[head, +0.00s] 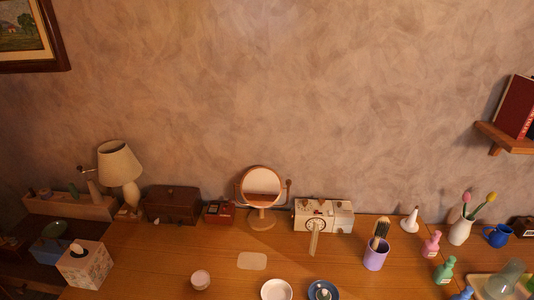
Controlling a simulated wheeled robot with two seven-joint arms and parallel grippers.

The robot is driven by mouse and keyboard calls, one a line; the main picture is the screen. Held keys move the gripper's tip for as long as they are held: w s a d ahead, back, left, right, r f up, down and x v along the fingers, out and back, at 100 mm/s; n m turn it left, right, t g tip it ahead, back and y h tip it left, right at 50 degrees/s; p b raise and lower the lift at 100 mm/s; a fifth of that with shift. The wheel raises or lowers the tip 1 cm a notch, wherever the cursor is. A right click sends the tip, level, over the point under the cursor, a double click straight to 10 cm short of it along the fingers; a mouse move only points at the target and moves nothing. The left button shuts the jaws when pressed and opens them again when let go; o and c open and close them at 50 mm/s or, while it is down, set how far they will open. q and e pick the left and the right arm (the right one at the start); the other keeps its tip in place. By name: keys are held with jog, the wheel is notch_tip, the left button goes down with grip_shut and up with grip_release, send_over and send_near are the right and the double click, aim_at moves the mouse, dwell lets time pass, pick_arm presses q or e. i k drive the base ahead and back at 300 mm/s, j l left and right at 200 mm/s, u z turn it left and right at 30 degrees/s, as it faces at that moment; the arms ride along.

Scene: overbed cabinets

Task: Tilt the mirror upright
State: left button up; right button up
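A round mirror (262,186) in a wooden frame stands on a round-based stand toward the back of the wooden dresser top, near the wall. Its glass faces me and reflects a pale area above a brown one; its exact tilt cannot be told from here. Side posts hold the frame, with a small knob at the right side. Neither of my grippers is in view.
Left of the mirror are a small red-brown box (219,211), a dark chest (173,204) and a lamp (120,165). A white box with a dial (323,215) stands close at its right. A purple cup with brushes (376,254) and dishes (276,290) are nearer me.

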aim_at(261, 188)
jog(key=l+u, duration=0.35)
jog(key=l, duration=0.35)
jog(key=l+u, duration=0.35)
jog(key=l, duration=0.35)
jog(key=k+l+u, duration=0.15)
jog(key=l+u, duration=0.15)
jog(key=l, duration=0.3)
jog(key=i+j, duration=0.1)
jog(key=j, duration=0.35)
jog(key=i+j+z, duration=0.15)
jog(key=j, duration=0.8)
jog(key=i+z, duration=0.05)
